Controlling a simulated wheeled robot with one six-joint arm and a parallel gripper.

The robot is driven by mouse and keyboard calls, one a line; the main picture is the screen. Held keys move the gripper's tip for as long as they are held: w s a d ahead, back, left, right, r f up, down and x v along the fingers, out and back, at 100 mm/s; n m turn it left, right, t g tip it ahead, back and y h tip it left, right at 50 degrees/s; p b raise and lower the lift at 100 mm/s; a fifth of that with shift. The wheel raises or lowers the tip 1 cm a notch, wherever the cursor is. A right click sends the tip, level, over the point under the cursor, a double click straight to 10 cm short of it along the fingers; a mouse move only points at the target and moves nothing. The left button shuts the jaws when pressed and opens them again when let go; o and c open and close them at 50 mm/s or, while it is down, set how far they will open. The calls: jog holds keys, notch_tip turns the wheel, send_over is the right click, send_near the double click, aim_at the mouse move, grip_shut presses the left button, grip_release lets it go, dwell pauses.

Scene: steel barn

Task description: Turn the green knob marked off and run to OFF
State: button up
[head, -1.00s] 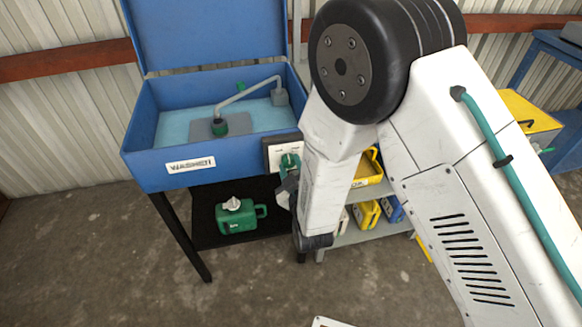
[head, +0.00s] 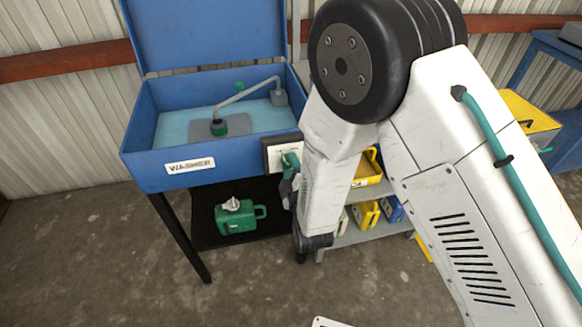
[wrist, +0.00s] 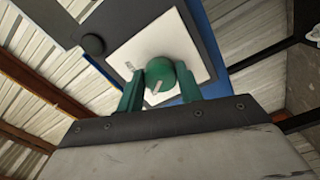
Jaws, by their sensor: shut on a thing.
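The green knob (wrist: 161,76) sits on a white square plate (wrist: 124,57) in the wrist view, with a pale pointer mark on its face. My gripper (wrist: 160,88) is shut on the knob, one green finger on each side. In the head view the white plate (head: 287,153) is on the front right of the blue washer (head: 150,165). My gripper (head: 290,166) is at that plate, and the arm partly hides it. The off and run lettering is too small to read.
A green jug (head: 236,218) stands on the black shelf (head: 204,233) under the washer. Yellow and blue bins (head: 366,214) stand on a grey rack at right, partly behind my arm. A round black button (wrist: 93,45) is beside the plate.

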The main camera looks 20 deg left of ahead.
dwell(0.3)
jog(key=o, duration=1)
jog(key=v, duration=0.7)
jog(key=shift+s+d, duration=0.25)
jog(key=shift+s, duration=0.1)
